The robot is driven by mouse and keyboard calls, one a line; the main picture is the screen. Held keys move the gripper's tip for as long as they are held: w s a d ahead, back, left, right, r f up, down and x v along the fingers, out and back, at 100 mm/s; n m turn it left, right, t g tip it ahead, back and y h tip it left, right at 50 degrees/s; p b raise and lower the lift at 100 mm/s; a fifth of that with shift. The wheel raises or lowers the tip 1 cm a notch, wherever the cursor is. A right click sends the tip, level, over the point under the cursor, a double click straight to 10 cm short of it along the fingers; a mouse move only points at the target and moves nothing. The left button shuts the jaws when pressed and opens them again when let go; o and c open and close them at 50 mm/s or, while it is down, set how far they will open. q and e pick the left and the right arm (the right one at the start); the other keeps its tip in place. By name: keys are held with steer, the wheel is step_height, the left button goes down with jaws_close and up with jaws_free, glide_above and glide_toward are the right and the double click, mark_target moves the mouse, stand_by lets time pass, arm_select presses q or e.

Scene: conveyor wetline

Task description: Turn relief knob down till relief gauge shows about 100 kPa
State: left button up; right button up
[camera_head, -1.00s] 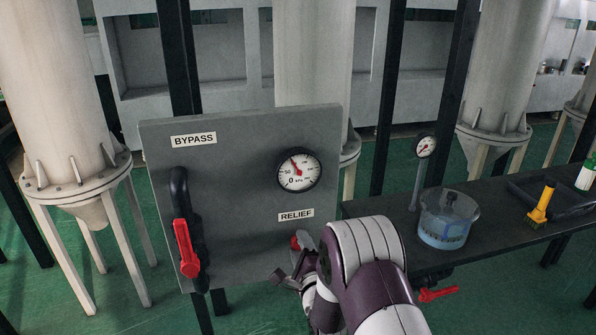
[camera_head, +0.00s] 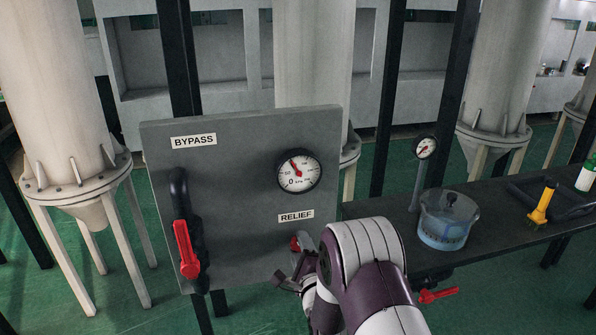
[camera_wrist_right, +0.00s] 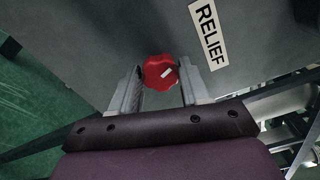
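The red relief knob (camera_head: 295,243) sits on the grey panel below the RELIEF label (camera_head: 296,216). In the right wrist view the knob (camera_wrist_right: 160,72) has a white mark and lies between the fingertips of my right gripper (camera_wrist_right: 160,78). The fingers stand apart on either side of it, with narrow gaps showing. In the head view my right gripper (camera_head: 295,268) is at the knob, partly hidden by my arm. The relief gauge (camera_head: 298,172) has its red needle pointing up and left, past the 50 mark; the exact value is too small to read. My left gripper is not in view.
The grey panel (camera_head: 240,200) also carries a red bypass lever (camera_head: 186,250) on a black pipe at left. A dark bench (camera_head: 385,205) at right holds a clear water vessel (camera_head: 447,220), a small gauge (camera_head: 425,148) and a yellow brush (camera_head: 542,203).

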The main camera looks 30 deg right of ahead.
steer(key=shift+o, duration=0.6)
steer(key=shift+s, duration=0.1)
steer(key=v, duration=0.6)
steer(key=shift+p, duration=0.35)
